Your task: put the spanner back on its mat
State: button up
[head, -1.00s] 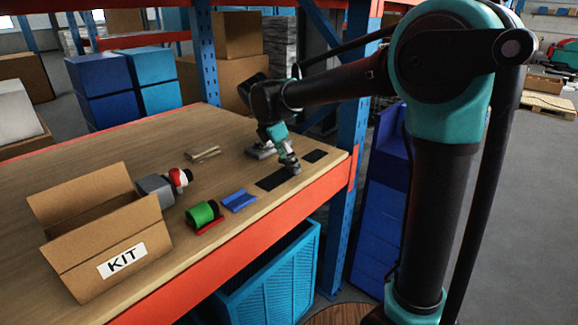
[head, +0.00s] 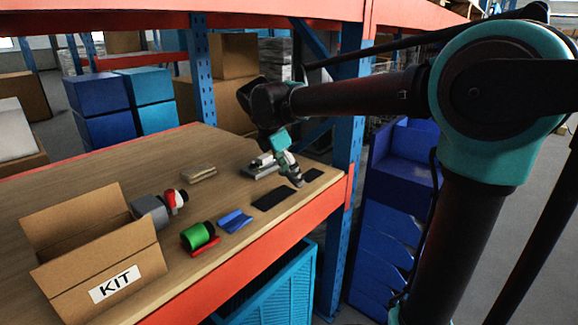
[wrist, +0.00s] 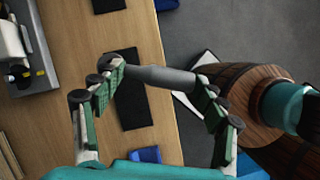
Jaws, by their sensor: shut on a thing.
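My gripper (head: 296,181) hangs low over the front right of the bench. In the wrist view its fingers (wrist: 160,84) are shut on the spanner, a grey metal bar (wrist: 160,76) that spans between the fingertips and reaches out past the bench edge. In the head view the spanner is mostly hidden by the fingers. A larger dark mat (head: 271,198) lies bare just left of the gripper, and shows under the left finger in the wrist view (wrist: 130,105). A smaller dark mat (head: 314,175) lies to the right. I cannot tell which is the spanner's.
A grey device (head: 262,168) stands behind the gripper. A blue rack post (head: 343,150) rises close on the right. The orange bench edge (head: 280,248) runs in front.

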jog(key=shift+f, duration=2.65)
jog(key=shift+f, duration=0.6)
jog(key=o, duration=1.4)
jog(key=shift+o, duration=0.2)
jog(key=shift+r, duration=0.1)
